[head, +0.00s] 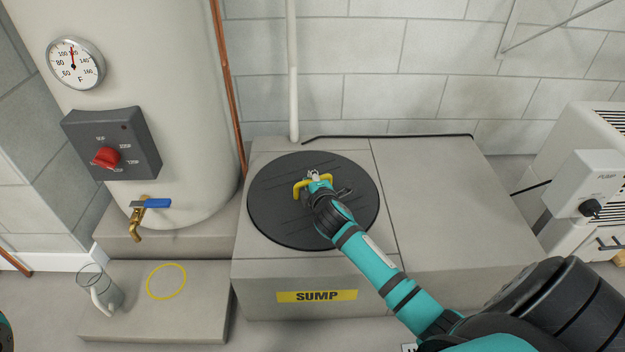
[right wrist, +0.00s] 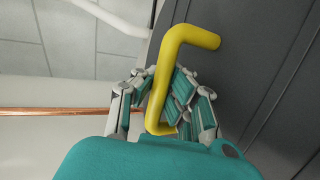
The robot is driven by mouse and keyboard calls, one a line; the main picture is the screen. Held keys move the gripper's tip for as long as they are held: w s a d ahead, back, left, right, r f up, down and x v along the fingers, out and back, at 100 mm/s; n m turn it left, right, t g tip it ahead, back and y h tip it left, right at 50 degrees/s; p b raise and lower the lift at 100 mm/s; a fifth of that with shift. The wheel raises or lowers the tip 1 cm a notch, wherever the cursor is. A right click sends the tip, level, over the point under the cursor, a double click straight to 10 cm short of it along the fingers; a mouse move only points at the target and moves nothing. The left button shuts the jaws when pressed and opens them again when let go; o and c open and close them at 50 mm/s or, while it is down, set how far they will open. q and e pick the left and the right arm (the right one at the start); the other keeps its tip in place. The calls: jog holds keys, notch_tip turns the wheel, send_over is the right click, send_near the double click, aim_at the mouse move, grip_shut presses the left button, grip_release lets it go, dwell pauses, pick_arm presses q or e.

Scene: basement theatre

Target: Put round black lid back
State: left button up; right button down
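The round black lid (head: 285,222) lies flat over the top of the sump block, above the yellow SUMP label (head: 317,296). I cannot tell whether it is fully seated. Its yellow bent handle (head: 300,190) stands up from the lid. My right gripper (head: 315,177) is at the handle, reaching in from the lower right. In the right wrist view the yellow handle (right wrist: 168,75) runs between the fingers of my right gripper (right wrist: 163,88), which are closed in around it. The lid's dark surface (right wrist: 255,60) shows behind. My left gripper is not in view.
A tank with a gauge (head: 75,63), a red-knobbed control box (head: 112,143) and a blue-handled tap (head: 150,204) stands left. A low slab (head: 205,300) bears a yellow ring mark (head: 166,281) and a clear vessel (head: 98,290). The block's right top (head: 440,200) is clear.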

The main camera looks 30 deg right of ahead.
jog(key=shift+f, duration=0.2)
jog(key=c, duration=1.4)
grip_release()
jog(key=shift+c, duration=0.2)
jog(key=shift+o, duration=0.2)
jog(key=shift+f, duration=0.1)
jog(key=v, duration=1.2)
